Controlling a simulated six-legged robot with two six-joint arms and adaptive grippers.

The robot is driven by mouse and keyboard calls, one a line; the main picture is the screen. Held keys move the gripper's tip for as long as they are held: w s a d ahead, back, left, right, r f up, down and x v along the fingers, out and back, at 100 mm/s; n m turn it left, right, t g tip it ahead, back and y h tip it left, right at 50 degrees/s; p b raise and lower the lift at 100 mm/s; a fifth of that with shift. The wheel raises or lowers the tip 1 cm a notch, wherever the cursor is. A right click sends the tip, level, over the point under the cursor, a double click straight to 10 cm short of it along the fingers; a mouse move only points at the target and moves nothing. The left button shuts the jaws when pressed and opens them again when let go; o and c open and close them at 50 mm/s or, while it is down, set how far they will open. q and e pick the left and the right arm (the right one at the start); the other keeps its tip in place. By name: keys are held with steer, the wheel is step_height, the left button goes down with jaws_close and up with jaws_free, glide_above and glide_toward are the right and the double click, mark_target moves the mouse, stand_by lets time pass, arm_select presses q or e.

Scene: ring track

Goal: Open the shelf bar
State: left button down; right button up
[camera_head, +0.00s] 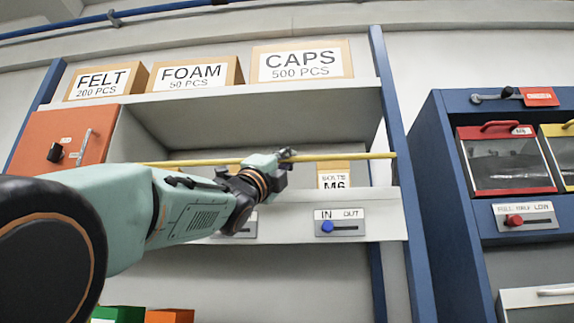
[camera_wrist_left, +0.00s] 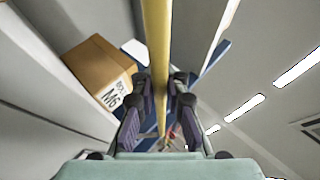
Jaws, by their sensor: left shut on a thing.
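The shelf bar (camera_head: 345,156) is a yellow rod lying across the front of the open shelf bay, its right end at the blue upright. My left gripper (camera_head: 285,160) is shut on the bar, right of the bay's middle. In the left wrist view the bar (camera_wrist_left: 156,50) runs lengthwise between the fingers of my left gripper (camera_wrist_left: 160,102). My left arm hides part of the bar and its left end in the head view. My right gripper is not in view.
Behind the bar stands an M6 box (camera_head: 334,177), also in the left wrist view (camera_wrist_left: 98,65). Below is a blue IN/OUT slider (camera_head: 328,227). An orange cabinet (camera_head: 62,138) is at left, a blue rack (camera_head: 450,150) at right. Boxes labelled FELT, FOAM and CAPS (camera_head: 301,64) stand on top.

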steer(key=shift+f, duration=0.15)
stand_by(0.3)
arm_select(q)
steer(key=c, duration=1.6)
jaws_free()
steer(key=shift+w, duration=0.1)
steer(key=shift+o, duration=1.2)
